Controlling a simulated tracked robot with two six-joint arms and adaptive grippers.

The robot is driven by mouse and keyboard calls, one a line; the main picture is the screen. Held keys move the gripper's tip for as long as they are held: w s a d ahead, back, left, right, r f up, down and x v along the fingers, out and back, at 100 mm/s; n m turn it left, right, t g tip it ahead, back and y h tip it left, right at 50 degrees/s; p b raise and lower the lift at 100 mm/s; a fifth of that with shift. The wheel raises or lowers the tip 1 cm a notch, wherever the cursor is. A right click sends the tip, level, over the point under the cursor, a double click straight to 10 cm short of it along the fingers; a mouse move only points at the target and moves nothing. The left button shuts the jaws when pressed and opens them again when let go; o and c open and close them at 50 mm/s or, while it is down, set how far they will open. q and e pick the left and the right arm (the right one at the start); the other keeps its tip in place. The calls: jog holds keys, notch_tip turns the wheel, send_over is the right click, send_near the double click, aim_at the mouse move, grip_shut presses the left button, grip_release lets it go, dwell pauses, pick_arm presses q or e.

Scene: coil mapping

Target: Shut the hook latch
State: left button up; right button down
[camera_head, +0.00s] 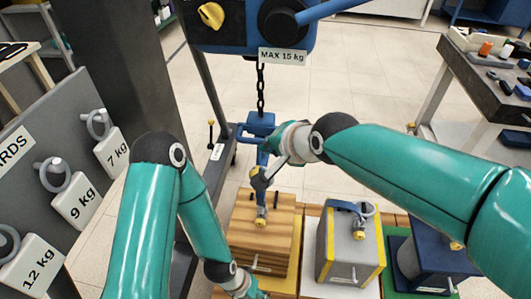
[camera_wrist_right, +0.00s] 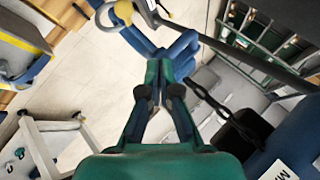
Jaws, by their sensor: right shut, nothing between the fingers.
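The blue hook (camera_head: 262,124) hangs from a dark chain (camera_head: 261,90) above the wooden block (camera_head: 250,232). It also shows in the right wrist view (camera_wrist_right: 180,52). My right gripper (camera_head: 274,138) is beside the hook, at its right in the head view. Its fingers (camera_wrist_right: 158,72) are shut and empty, with their tips close to the hook body; contact cannot be told. The latch is not clearly distinguishable from the hook. A yellow tip (camera_head: 261,222) shows below the hook, over the wooden block. My left gripper (camera_head: 245,286) is low at the bottom edge, partly cut off, its jaws unclear.
A grey block (camera_head: 340,250) and a dark blue block (camera_head: 432,262) stand right of the wooden block. A blue hoist with a "MAX 15 kg" label (camera_head: 282,57) is above. A weight board (camera_head: 60,160) stands left; a cluttered bench (camera_head: 480,85) is at right.

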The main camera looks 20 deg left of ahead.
jog(key=shift+w+a+r+p, duration=0.25)
jog(key=shift+w+a+p, duration=0.4)
jog(key=shift+a+p, duration=0.05)
pick_arm(q)
jog(key=shift+w+d+r, duration=0.1)
jog(key=shift+r, duration=0.6)
